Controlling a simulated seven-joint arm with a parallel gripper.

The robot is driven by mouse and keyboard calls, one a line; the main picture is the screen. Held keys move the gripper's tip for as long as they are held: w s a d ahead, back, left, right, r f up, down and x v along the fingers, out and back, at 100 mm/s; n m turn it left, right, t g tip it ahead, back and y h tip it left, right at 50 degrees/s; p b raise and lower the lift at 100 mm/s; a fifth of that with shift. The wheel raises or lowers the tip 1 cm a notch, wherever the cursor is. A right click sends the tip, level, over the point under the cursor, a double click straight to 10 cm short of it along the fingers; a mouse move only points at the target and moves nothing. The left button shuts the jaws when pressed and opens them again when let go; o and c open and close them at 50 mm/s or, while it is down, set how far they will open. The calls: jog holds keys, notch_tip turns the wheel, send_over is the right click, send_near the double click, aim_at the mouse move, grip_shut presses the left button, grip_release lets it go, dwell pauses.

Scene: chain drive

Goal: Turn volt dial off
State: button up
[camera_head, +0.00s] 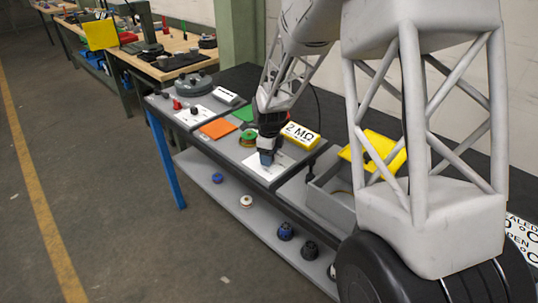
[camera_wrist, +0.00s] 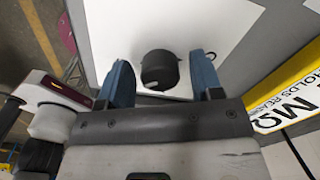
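A black round dial (camera_wrist: 160,70) with a small white mark at its near edge stands on a white plate (camera_wrist: 110,35) in the wrist view. I cannot read a label on it. My gripper (camera_wrist: 160,64) is open, with one blue finger on each side of the dial. A narrow gap shows between each finger and the dial. In the head view my gripper (camera_head: 266,158) points down over the white plate (camera_head: 257,169) on the grey bench, and the dial is hidden behind it. Another black knob (camera_head: 194,111) stands on a second white plate (camera_head: 186,117) farther left.
A yellow "2 MΩ" sign (camera_head: 302,135) stands close to the right of my gripper. A green-topped round part (camera_head: 248,137) and an orange pad (camera_head: 217,129) lie to the left. A grey bin (camera_head: 333,199) with a yellow part is at the right. Several knobs lie on the lower shelf (camera_head: 228,188).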

jog(key=c, duration=0.8)
jog(key=shift+n, duration=0.4)
jog(key=n, duration=1.2)
jog(key=shift+n, duration=0.3)
jog(key=n, duration=1)
jog(key=shift+n, duration=2.3)
